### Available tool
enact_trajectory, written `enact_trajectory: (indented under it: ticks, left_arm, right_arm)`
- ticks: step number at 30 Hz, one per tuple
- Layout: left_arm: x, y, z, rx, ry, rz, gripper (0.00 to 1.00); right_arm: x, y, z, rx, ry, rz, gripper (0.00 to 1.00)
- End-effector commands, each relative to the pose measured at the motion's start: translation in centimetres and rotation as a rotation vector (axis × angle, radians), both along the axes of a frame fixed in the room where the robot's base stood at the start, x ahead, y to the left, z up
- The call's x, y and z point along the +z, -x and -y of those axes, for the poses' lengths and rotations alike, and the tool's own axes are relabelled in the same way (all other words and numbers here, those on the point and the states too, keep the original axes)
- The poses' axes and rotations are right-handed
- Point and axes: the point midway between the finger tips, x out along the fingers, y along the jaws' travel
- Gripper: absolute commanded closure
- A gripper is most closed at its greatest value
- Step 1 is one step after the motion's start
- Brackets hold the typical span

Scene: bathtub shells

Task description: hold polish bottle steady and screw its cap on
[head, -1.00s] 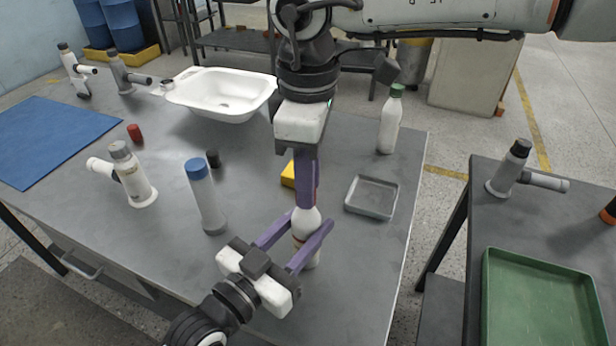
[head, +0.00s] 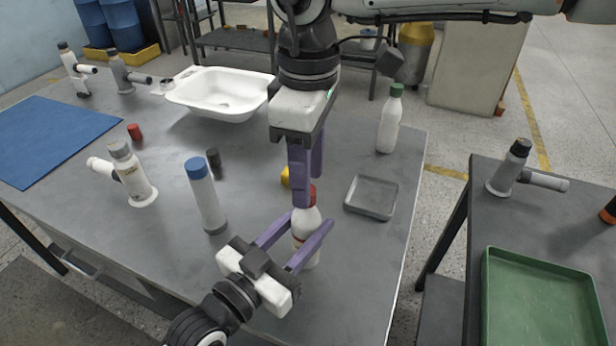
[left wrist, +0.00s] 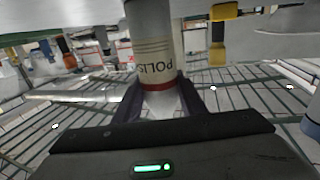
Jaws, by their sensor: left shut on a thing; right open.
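The white polish bottle (head: 306,243) stands upright near the table's front right part. A red cap (head: 312,198) sits on its top, partly hidden by a finger; how tightly it is seated cannot be told. My left gripper (head: 294,240) is shut on the bottle's body from the front. In the left wrist view the bottle (left wrist: 157,45) shows its POLISH label upside down, between my left fingers (left wrist: 160,100). My right gripper (head: 307,190) is open, pointing down at the cap, its near finger overlapping the cap's left side in view.
A blue-capped bottle (head: 206,205), a small dark cap (head: 213,158) and a yellow object (head: 285,178) stand left of the bottle. A grey tray (head: 371,211) lies to the right, with a green-capped bottle (head: 390,128) behind it. A white basin (head: 190,100) is farther back.

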Motion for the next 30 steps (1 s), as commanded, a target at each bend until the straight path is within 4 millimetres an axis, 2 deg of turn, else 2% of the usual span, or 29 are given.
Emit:
enact_trajectory:
  ticks: [3, 7, 19, 23, 30]
  left_arm:
    - [-0.1, 0.0, 0.0, 0.000, -0.001, -0.002, 1.00]
    - [-0.1, 0.0, 0.0, 0.000, -0.001, -0.002, 1.00]
    - [-0.1, 0.0, 0.0, 0.000, -0.001, -0.001, 1.00]
    - [-0.1, 0.0, 0.0, 0.000, -0.001, -0.001, 1.00]
    - [-0.1, 0.0, 0.0, 0.000, -0.001, -0.001, 1.00]
  right_arm:
    - [1.8, -0.1, 0.0, -0.001, -0.002, 0.004, 0.58]
    - [3.1, 0.0, 0.0, 0.000, -0.002, 0.002, 0.58]
    - [3.2, 0.0, 0.0, 0.044, -0.001, 0.001, 0.61]
    - [3.3, 0.0, 0.0, 0.200, 0.000, 0.001, 0.61]
    - [3.7, 0.0, -0.1, 0.709, 0.000, 0.002, 0.61]
